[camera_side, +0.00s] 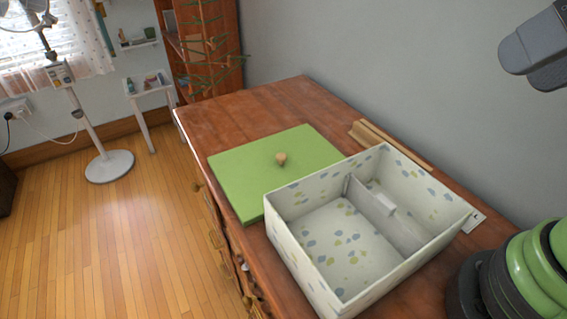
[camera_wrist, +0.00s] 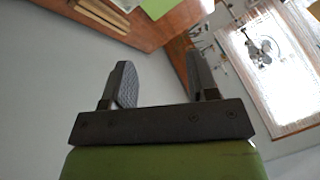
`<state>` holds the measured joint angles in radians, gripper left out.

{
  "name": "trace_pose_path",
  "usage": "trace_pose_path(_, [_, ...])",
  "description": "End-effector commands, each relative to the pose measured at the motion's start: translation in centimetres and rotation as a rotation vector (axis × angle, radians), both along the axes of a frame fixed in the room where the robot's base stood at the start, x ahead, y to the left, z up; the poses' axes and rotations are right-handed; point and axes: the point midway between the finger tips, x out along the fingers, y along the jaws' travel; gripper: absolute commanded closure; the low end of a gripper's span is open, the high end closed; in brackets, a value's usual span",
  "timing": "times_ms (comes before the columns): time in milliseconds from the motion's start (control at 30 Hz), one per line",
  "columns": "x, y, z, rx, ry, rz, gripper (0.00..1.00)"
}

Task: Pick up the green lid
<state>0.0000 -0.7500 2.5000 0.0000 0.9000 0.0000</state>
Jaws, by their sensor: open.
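The green lid (camera_side: 262,170) is a flat square panel with a small wooden knob (camera_side: 281,158) at its middle. It lies on the wooden dresser top (camera_side: 285,98), just behind an open box. A corner of the lid (camera_wrist: 158,6) shows at the top edge in the wrist view. My gripper (camera_wrist: 163,80) is open in the wrist view, its two dark fingers apart with nothing between them. In the side view, part of a grey shape that looks like my gripper (camera_side: 535,48) shows at the top right, high above the dresser and far from the lid.
A patterned open box (camera_side: 300,259) with an inner divider (camera_side: 383,213) stands in front of the lid. Wooden strips (camera_side: 385,142) lie by the wall, right of the lid. A plant (camera_side: 207,48) overhangs the dresser's far end. The dresser top beyond the lid is clear.

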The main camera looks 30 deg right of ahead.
Motion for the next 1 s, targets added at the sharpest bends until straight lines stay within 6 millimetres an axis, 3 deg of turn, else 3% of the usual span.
trace_pose_path(167, [0.9,0.1,0.5,-0.006,0.017,0.011,0.46])
trace_pose_path(267, [3.0,0.3,1.2,-0.021,0.052,0.032,0.46])
trace_pose_path(433, [8.7,1.1,1.9,-0.060,0.134,0.086,0.46])
trace_pose_path(567, [13.4,2.1,1.0,-0.097,0.197,0.129,0.46])
trace_pose_path(767, [20.2,4.3,-2.9,-0.157,0.290,0.193,0.46])
trace_pose_path(1000, [26.2,7.4,-10.9,-0.234,0.394,0.266,0.46])
